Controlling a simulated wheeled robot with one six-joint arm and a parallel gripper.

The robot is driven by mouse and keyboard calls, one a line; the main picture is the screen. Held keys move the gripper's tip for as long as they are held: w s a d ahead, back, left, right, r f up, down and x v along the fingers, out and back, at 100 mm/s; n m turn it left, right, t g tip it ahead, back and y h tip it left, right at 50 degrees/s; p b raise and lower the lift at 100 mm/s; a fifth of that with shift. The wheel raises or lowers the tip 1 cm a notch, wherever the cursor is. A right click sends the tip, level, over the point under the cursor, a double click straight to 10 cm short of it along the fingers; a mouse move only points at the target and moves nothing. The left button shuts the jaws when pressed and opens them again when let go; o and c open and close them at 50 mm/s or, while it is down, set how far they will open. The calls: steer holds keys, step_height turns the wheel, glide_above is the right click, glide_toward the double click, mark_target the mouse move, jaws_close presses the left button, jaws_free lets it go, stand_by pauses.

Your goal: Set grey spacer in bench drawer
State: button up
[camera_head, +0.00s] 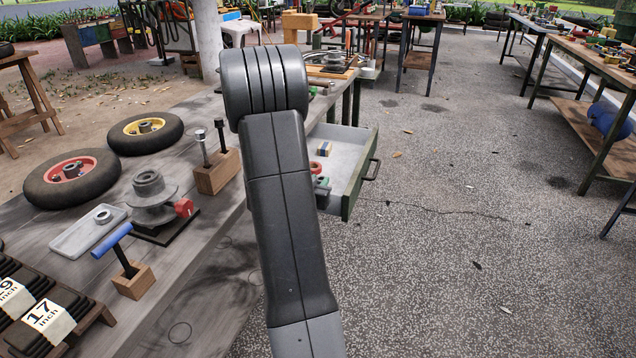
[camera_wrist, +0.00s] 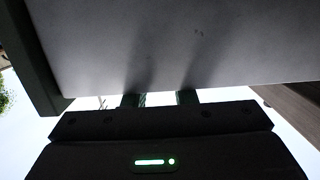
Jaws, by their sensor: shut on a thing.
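The bench drawer (camera_head: 345,205) stands open on the right side of the long bench in the head view. Its green front has a dark handle (camera_head: 373,168). A small grey ring, perhaps the grey spacer (camera_head: 102,216), lies on a pale tray on the bench. My gripper (camera_wrist: 159,99) shows only in the wrist view. My arm hides the gripper in the head view.
Small red, blue-yellow and grey parts lie in the drawer. On the bench stand two wheels (camera_head: 72,180), a stepped grey pulley (camera_head: 150,195), a wooden bolt block (camera_head: 217,172) and a blue-handled tool (camera_head: 112,243). The floor right of the drawer is clear.

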steer(key=o, duration=1)
steer(key=shift+s+f, duration=0.1)
steer(key=shift+f, duration=0.15)
steer(key=shift+r, duration=0.25)
steer(key=v, duration=0.4)
steer(key=p+v, duration=0.1)
steer(key=v, duration=0.3)
steer(key=p+v, duration=0.1)
steer(key=v, duration=0.3)
steer(key=shift+r, duration=0.4)
steer(key=shift+r, duration=0.1)
